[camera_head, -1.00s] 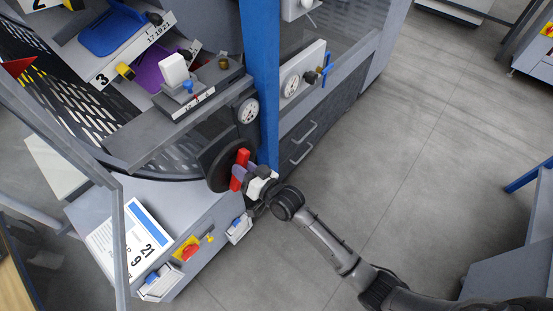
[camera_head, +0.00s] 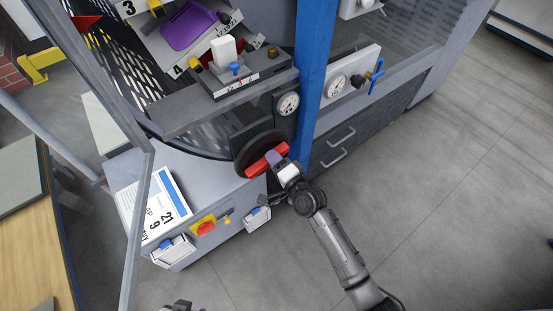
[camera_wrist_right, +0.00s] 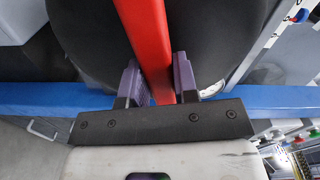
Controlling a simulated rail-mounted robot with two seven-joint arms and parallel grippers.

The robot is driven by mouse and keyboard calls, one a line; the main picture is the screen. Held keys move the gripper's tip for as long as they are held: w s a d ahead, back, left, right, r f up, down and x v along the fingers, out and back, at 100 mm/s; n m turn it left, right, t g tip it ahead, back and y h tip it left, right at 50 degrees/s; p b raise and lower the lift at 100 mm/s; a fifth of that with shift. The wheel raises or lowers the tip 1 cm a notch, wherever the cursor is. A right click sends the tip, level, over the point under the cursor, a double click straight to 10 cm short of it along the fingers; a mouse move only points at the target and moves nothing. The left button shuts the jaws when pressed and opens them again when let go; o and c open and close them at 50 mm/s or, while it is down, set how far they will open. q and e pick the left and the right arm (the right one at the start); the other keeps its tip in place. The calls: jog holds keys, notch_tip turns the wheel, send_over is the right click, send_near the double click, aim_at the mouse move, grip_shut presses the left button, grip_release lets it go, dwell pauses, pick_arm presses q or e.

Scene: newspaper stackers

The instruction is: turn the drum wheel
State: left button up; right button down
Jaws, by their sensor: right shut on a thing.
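The drum wheel (camera_head: 251,147) is a black disc on the front of the grey machine, beside the blue post. A red bar handle (camera_head: 257,166) runs across its face, tilted with its right end higher. My right gripper (camera_head: 275,159) is at the wheel, shut on the red bar near its right end. In the right wrist view the red bar (camera_wrist_right: 149,40) runs between the two purple fingers, with the black wheel (camera_wrist_right: 90,40) behind it. The fingers hide part of the bar.
A dial gauge (camera_head: 288,104) sits just above the wheel, next to the blue post (camera_head: 314,70). Below are a red and yellow switch (camera_head: 205,226) and a white numbered sheet (camera_head: 158,208). A wooden table top (camera_head: 30,245) is at the left. The floor at right is clear.

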jog(key=shift+f+m, duration=0.1)
jog(key=shift+m, duration=0.9)
jog(key=shift+f, duration=0.1)
jog(key=c, duration=0.9)
grip_release()
